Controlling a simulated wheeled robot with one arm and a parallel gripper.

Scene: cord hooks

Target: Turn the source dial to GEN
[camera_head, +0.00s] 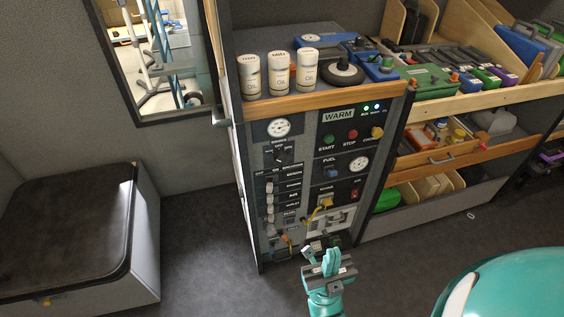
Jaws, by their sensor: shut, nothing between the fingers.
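The source dial (281,155) is a dark round knob on the upper left of the grey control panel (313,139), under a round white gauge. Small labels surround it, with OFF at the top; the other labels and the pointer's exact direction are too small to read surely. My gripper (327,258) is teal, in front of and below the panel near the floor, well apart from the dial. Its fingers are together and hold nothing.
A wooden-edged shelf (320,99) above the panel holds white bottles (278,74). Shelves with tools stand right. A black-topped box (66,225) is left. Floor (205,235) between is clear.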

